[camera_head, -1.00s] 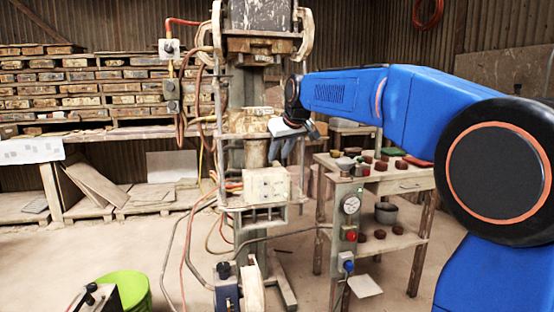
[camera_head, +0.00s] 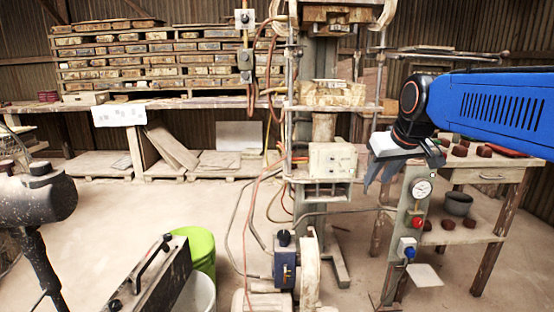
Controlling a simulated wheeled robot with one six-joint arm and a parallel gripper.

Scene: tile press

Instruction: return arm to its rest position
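My blue arm (camera_head: 505,108) reaches in from the right edge of the head view. My gripper (camera_head: 372,178) hangs at its end, below a black wrist joint and a pale block. It is in front of the gap between the tile press (camera_head: 332,158) and the wooden side table (camera_head: 487,174). The gripper points down and to the left, with grey fingers close together in the picture. Its fingers are small and partly overlapped, so I cannot tell their opening. I see no object in it.
The press control post (camera_head: 417,200) with gauge and buttons stands just below my gripper. A green bucket (camera_head: 202,247) and a dark machine (camera_head: 150,275) are at the lower left. Pallets of tiles (camera_head: 170,62) line the back wall. Open floor lies at left centre.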

